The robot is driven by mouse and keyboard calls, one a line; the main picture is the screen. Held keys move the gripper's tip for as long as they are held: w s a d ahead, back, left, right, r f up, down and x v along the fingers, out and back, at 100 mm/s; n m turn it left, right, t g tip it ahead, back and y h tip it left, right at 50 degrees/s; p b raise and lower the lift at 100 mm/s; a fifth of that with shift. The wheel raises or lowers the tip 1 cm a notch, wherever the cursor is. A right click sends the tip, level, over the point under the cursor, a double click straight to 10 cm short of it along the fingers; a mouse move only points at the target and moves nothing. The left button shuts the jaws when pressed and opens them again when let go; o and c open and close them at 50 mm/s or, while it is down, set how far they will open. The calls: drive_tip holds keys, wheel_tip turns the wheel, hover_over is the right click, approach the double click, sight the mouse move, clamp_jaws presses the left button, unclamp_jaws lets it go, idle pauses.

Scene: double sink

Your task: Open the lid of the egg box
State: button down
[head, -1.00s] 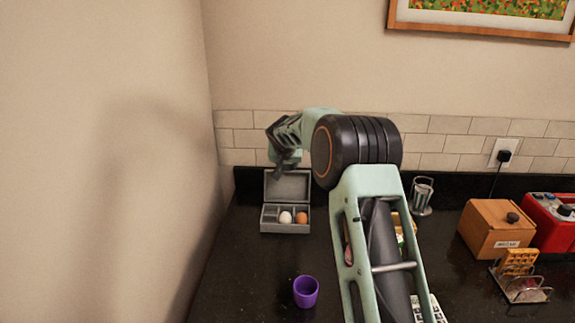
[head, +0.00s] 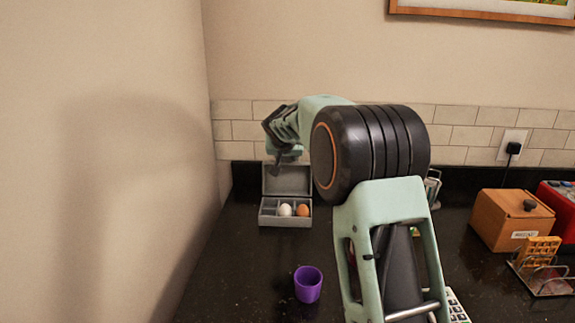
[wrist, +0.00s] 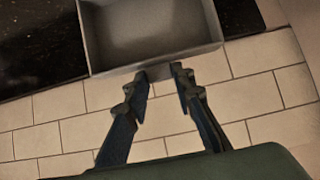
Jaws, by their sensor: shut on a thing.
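The grey egg box (head: 285,221) sits on the dark counter by the left wall, with its lid (head: 287,183) standing up at the back. A white egg (head: 285,210) and a brown egg (head: 304,211) lie in its compartments. My gripper (head: 275,168) is at the lid's upper edge. In the wrist view, the fingers of my gripper (wrist: 161,73) are close around a small tab on the edge of the lid (wrist: 150,32), whose hollow inside shows. In the head view, the fingertips are small and their grip is hard to see.
A purple cup (head: 308,285) stands in front of the box. To the right are a wooden box (head: 510,222), a toast rack (head: 540,265) and a red appliance (head: 557,208). The tiled wall (wrist: 60,105) is close behind my gripper. My arm hides part of the counter.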

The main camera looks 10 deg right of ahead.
drive_tip(key=shift+s+a+f, duration=0.15)
drive_tip(key=shift+s+f, duration=0.05)
drive_tip(key=shift+s, duration=0.1)
drive_tip(key=c, duration=1.6)
unclamp_jaws()
drive_tip(key=shift+r, duration=0.15)
drive_tip(key=shift+s+r, duration=0.25)
drive_tip(key=shift+s, duration=0.05)
drive_tip(key=v, duration=1.1)
drive_tip(key=shift+r, duration=0.15)
